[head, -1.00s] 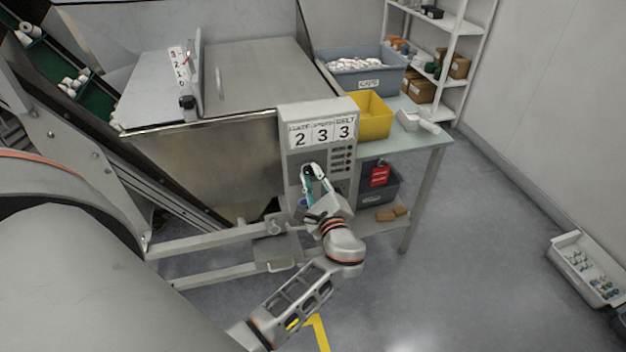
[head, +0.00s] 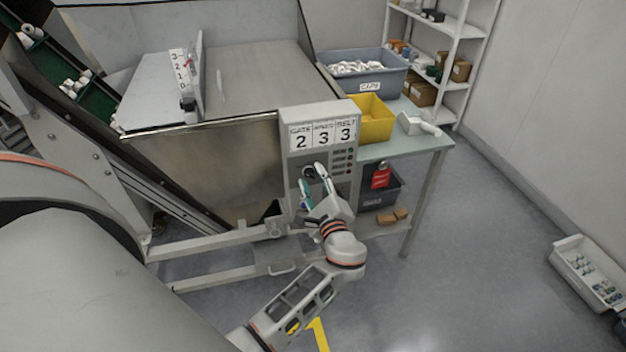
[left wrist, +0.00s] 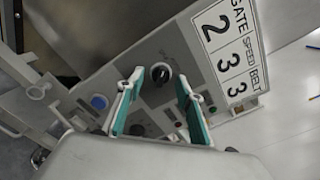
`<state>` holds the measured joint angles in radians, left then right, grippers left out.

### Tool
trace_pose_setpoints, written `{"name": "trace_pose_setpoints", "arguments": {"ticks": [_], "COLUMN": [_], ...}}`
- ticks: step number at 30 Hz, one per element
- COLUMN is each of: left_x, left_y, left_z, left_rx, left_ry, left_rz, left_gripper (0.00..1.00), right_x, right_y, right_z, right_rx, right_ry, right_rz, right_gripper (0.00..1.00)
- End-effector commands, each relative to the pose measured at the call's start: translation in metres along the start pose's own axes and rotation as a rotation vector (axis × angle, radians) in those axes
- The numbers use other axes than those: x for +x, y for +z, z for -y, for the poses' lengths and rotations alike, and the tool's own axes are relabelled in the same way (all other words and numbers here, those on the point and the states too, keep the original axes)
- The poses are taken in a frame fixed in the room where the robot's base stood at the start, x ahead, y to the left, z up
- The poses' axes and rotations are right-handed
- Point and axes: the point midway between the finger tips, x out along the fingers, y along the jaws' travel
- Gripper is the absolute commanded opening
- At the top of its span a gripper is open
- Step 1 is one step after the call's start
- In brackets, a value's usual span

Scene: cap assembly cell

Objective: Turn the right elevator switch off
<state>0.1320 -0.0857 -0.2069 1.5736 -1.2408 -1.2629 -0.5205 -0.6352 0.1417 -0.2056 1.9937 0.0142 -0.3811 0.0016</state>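The grey control box (head: 320,150) stands on the front right of the metal machine, with a label reading GATE, SPEED, BELT over 2, 3, 3. My left gripper (head: 312,175) is open and empty in front of the box. In the left wrist view its teal-padded fingers (left wrist: 160,80) frame the switch from both sides; I cannot tell whether they touch it. A second dark knob (left wrist: 137,129) is partly hidden by a finger. My right gripper is not in view.
A blue button (left wrist: 99,101) and small indicator lights (head: 350,160) are on the box too. A table (head: 425,145) to the right carries a yellow bin (head: 374,120) and a grey-blue crate (head: 392,80).

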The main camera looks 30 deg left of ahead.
Motion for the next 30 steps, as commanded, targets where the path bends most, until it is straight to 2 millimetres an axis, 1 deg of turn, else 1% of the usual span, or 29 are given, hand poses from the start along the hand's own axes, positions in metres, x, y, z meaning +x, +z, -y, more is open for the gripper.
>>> {"name": "trace_pose_setpoints", "arguments": {"ticks": [2, 5, 12, 15, 18, 22, 30], "left_x": [-0.003, -0.012, -0.051, -0.063, -0.072, -0.075, -0.075], "left_y": [0.0, -0.001, -0.001, -0.001, 0.0, 0.0, 0.0], "left_z": [0.0, -0.001, -0.001, -0.001, -0.001, 0.0, 0.0], "left_rx": [0.0, 0.001, -0.001, 0.0, -0.001, -0.001, 0.0], "left_ry": [0.0, 0.0, 0.002, 0.001, 0.002, 0.0, 0.0], "left_rz": [-0.001, -0.002, -0.003, -0.001, -0.002, 0.0, 0.0], "left_gripper": [0.36, 0.36, 0.36, 0.36, 0.36, 0.36, 0.36], "right_x": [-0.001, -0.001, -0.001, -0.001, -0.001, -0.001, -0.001], "right_y": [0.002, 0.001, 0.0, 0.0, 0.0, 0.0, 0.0], "right_z": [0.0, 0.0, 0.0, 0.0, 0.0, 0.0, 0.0], "right_rx": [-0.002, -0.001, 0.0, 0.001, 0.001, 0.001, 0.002], "right_ry": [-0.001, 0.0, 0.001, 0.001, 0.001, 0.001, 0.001], "right_rz": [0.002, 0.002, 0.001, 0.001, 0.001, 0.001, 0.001], "right_gripper": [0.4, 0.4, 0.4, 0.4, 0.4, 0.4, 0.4]}}
